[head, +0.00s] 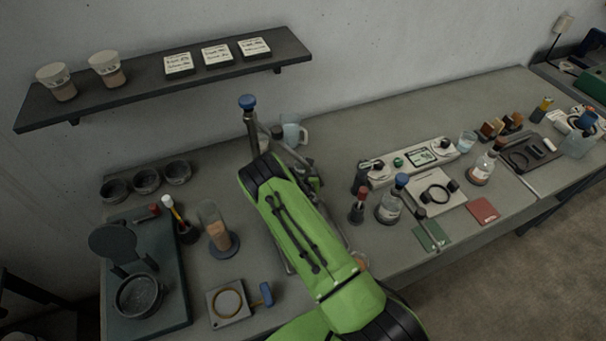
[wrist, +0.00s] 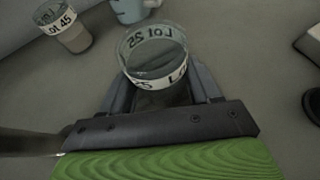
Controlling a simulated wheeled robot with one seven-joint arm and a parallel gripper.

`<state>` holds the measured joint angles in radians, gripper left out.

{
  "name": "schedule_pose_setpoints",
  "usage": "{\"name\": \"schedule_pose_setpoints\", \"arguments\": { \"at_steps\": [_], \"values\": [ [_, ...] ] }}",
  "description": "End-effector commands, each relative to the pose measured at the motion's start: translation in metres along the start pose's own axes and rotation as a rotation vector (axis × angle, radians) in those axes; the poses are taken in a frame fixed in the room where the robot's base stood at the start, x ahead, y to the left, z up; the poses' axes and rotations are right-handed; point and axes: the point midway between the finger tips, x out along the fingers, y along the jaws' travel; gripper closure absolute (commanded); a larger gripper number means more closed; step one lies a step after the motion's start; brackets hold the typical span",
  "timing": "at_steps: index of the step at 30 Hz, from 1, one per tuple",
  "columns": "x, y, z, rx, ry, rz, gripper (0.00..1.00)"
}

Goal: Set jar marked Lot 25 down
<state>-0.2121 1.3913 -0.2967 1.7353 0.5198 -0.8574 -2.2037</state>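The jar marked Lot 25 (wrist: 152,55) is a clear glass jar with a white label band, in the upper middle of the wrist view. My gripper (wrist: 158,92) has its grey fingers on either side of the jar's lower part and appears shut on it. The jar's base is hidden, so I cannot tell whether it touches the bench. In the head view my green arm reaches over the bench (head: 330,150) and hides the jar and fingertips.
A jar marked Lot 45 (wrist: 70,32) stands to the left in the wrist view, with a pale blue jug (wrist: 130,9) behind. The jug also shows in the head view (head: 293,133). A wall shelf (head: 140,92) holds two jars and several cards. Bare bench lies behind the instrument (head: 415,162).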

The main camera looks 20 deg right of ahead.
Motion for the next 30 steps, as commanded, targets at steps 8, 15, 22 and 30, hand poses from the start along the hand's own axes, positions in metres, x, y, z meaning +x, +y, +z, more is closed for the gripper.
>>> {"name": "schedule_pose_setpoints", "arguments": {
  "at_steps": [8,15,22,30],
  "values": [
    [0.000,0.000,0.000,0.001,0.001,0.000,0.14],
    [-0.006,0.001,0.003,0.000,0.002,0.000,0.14],
    [-0.058,0.001,0.000,-0.005,0.004,0.001,0.14],
    [-0.110,0.001,-0.002,-0.006,0.003,0.001,0.14]
  ]
}}
